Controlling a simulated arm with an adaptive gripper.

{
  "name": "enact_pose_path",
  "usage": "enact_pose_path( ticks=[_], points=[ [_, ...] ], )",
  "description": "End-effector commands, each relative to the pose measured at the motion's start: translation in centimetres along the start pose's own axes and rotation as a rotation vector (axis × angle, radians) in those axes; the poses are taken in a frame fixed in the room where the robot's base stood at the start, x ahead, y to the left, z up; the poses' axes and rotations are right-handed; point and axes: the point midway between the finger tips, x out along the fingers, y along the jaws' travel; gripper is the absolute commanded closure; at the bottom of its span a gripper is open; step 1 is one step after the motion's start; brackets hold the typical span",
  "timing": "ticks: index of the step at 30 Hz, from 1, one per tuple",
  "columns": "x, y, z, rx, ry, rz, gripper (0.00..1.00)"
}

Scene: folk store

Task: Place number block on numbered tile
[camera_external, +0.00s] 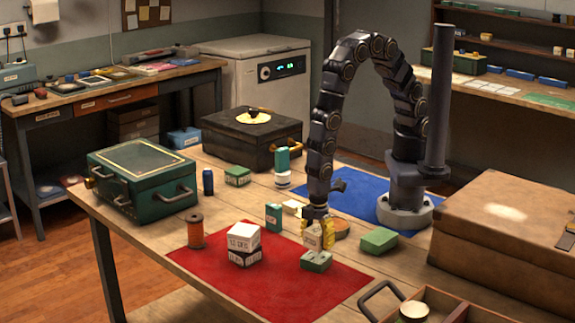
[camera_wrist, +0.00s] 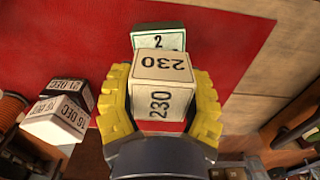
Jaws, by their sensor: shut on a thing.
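My gripper (camera_external: 320,233) has yellow fingers and is shut on a cream number block (camera_external: 313,241) above the red mat. In the wrist view the number block (camera_wrist: 163,70) reads 230 on two faces, with a finger on each side. A green tile (camera_external: 316,262) with a pale numbered face sits on the mat just below the block. In the wrist view the tile (camera_wrist: 158,41) shows a 2 beyond the block, which hides the rest of it. I cannot tell whether block and tile touch.
Two stacked white date blocks (camera_external: 243,237) stand left of my gripper on the red mat (camera_external: 210,278). A copper spool (camera_external: 196,230), a teal box (camera_external: 273,217) and a green block (camera_external: 379,241) are nearby. The mat's front is clear.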

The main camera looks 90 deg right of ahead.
Motion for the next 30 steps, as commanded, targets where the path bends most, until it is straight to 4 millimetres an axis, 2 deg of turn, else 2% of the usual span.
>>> enact_pose_path(
  ticks=[5,16,17,18,30],
  points=[
    [2.3,0.0,0.0,0.001,0.0,0.0,0.82],
    [2.7,0.0,0.0,0.001,0.001,0.0,0.82],
    [2.6,0.0,0.0,0.001,0.002,0.0,0.36],
    [2.6,0.0,-0.1,0.001,0.002,0.0,0.19],
    [2.2,0.0,-0.1,0.001,0.003,0.0,0.18]
  ],
)
